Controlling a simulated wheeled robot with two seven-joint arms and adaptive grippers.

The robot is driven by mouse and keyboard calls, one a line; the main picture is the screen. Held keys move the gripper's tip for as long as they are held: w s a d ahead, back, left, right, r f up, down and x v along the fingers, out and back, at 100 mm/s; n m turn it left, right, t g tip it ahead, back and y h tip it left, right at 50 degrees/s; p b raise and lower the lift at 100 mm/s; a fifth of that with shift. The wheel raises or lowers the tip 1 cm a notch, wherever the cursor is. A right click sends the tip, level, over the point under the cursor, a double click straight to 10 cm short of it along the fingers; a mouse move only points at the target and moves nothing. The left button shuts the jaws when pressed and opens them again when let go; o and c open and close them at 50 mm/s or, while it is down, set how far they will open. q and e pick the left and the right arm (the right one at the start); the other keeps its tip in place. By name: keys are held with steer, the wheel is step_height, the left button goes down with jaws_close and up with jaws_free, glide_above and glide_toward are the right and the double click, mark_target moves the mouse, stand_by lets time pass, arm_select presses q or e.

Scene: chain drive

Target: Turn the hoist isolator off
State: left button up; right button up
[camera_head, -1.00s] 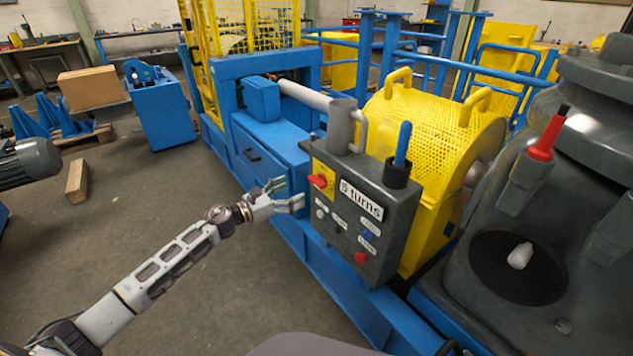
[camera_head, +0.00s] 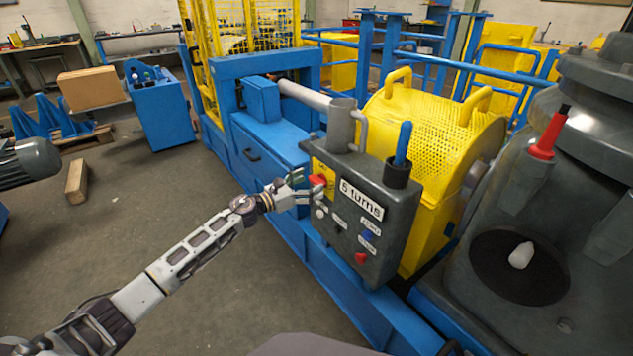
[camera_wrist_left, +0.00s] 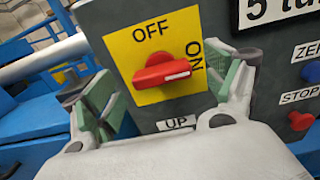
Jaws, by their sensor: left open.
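The hoist isolator is a red rotary handle (camera_wrist_left: 162,72) on a yellow plate (camera_wrist_left: 124,52) marked OFF at the top and ON at the right. The handle lies roughly sideways, its white-marked end toward ON. In the head view the red handle (camera_head: 318,181) shows at the upper left of the dark control box (camera_head: 372,214). My left gripper (camera_head: 303,188) is open in front of the plate. In the wrist view its green-padded fingers (camera_wrist_left: 168,88) stand on both sides of the handle, apart from it as far as I can tell. My right gripper is not in view.
Below the plate is a label UP (camera_wrist_left: 177,124). A blue button (camera_wrist_left: 311,72) and a red STOP button (camera_wrist_left: 300,120) are at the right. A grey cylinder (camera_head: 341,125) and a blue-handled tool in a cup (camera_head: 397,172) stand on the box. Open floor lies left.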

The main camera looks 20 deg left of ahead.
mark_target(314, 182)
arm_select(q)
steer(key=shift+x, duration=1.4)
steer(key=shift+w+d, duration=0.1)
steer(key=shift+w, duration=0.05)
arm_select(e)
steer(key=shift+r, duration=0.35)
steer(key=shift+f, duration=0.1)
arm_select(q)
steer(key=c, duration=1)
